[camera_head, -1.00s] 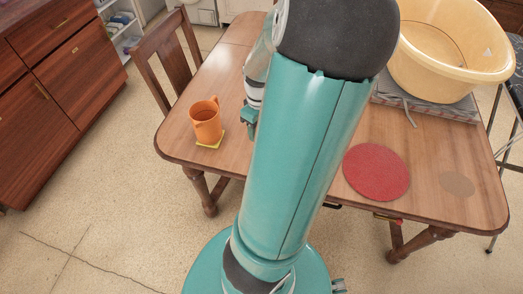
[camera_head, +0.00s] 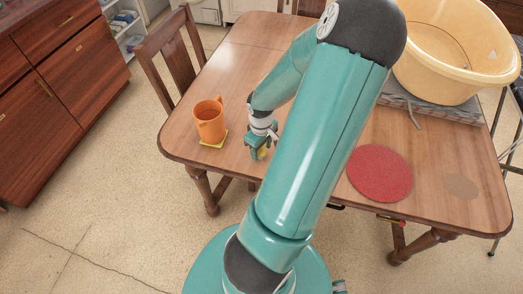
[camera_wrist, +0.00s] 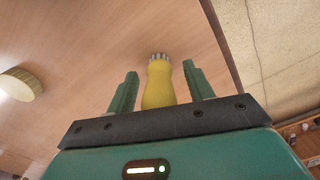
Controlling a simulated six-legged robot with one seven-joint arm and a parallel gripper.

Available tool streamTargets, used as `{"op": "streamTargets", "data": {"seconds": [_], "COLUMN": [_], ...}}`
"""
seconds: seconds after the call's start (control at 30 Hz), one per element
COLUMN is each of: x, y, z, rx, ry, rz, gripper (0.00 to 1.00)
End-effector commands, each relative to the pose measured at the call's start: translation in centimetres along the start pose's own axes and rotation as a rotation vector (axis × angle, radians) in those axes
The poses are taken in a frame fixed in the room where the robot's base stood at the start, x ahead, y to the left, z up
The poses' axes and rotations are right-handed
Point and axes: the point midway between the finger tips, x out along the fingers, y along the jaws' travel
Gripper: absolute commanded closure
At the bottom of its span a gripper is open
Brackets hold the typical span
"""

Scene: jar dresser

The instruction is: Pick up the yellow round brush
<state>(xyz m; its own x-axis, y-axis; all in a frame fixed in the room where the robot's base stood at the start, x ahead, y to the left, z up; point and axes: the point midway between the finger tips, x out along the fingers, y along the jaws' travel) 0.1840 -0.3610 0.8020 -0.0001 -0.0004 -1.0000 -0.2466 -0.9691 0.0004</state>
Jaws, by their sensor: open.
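The yellow round brush (camera_wrist: 159,84) has a rounded yellow body with a ring of pale bristle tufts at its far end. In the wrist view it lies between the two green fingers of my gripper (camera_wrist: 160,72), with a visible space on each side. My gripper is open and not closed on it. In the head view my gripper (camera_head: 258,150) is low over the table's near side, right of the orange mug. A small yellow patch of the brush (camera_head: 264,154) shows beside the fingers; the rest is hidden.
The orange mug (camera_head: 210,122) stands on the wooden table (camera_head: 320,215) beside a flat yellow-green piece (camera_head: 213,143). A red round mat (camera_head: 380,173) lies to the right. A yellow basin (camera_head: 455,60) is at the back right. A chair (camera_head: 172,55) stands at the left.

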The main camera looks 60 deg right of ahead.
Motion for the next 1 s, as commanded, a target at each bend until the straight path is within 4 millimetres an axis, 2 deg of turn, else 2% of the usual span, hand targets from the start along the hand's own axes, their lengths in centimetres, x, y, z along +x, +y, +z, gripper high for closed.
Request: {"op": "streamTargets", "data": {"seconds": [0.13, 0.37, 0.77, 0.87, 1.0], "x": [0.0, 0.0, -0.5, -1.2, -3.2], "y": [0.0, 0.0, 0.1, 0.1, 0.2], "z": [0.0, 0.0, 0.0, 0.0, 0.0], "rx": [0.000, 0.000, 0.000, 0.002, 0.002], "ry": [0.000, 0.000, 0.000, 0.001, 0.001], "rz": [0.000, 0.000, 0.002, 0.003, 0.006], "gripper": [0.50, 0.95, 0.96, 0.96, 0.96]}}
